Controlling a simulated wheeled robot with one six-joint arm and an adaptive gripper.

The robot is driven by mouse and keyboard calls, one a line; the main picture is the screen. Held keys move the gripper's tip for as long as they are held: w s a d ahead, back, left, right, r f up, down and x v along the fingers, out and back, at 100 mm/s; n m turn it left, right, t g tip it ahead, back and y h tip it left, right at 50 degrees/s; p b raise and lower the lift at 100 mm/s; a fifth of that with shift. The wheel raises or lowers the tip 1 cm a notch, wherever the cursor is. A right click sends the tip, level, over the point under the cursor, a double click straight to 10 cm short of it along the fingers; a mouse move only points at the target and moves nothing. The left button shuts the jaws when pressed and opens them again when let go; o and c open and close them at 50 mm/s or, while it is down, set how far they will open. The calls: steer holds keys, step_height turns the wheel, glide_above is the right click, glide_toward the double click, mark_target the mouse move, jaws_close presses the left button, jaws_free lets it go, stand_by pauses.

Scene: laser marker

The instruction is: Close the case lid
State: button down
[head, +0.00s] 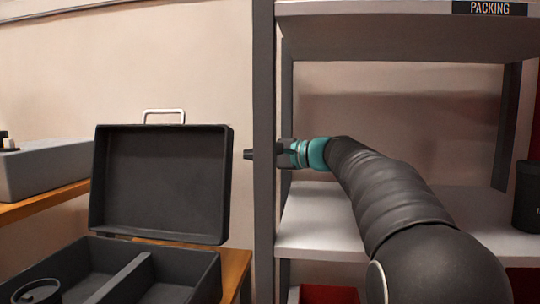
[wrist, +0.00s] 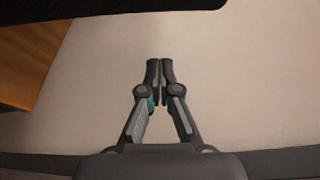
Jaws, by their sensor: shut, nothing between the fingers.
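The case stands open in the head view. Its dark lid (head: 163,183) is upright, leaning slightly back, with a metal handle (head: 164,115) on its top edge. The dark case base (head: 199,285) below it has a divider (head: 124,277) between compartments. My gripper (head: 247,154) is right of the lid's right edge, at about the height of the lid's upper half, with a small gap in the picture. In the wrist view my gripper (wrist: 160,62) is shut and empty. A dark edge (wrist: 130,8) crosses the top of that view; I cannot tell for sure that it is the lid.
A grey shelf unit (head: 264,120) with a PACKING label (head: 490,8) stands on the right, its post behind my gripper. A wooden table (head: 236,268) carries the case. A grey box (head: 45,170) sits on the left. A dark container (head: 527,196) stands on the shelf.

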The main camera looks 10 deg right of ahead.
steer(key=shift+s+a+r, duration=0.2)
steer(key=shift+s+a, duration=0.35)
steer(key=shift+a, duration=0.25)
steer(key=shift+s+a+r, duration=0.2)
steer(key=shift+s+a, duration=0.35)
steer(key=shift+a, duration=0.25)
steer(key=shift+b, duration=0.3)
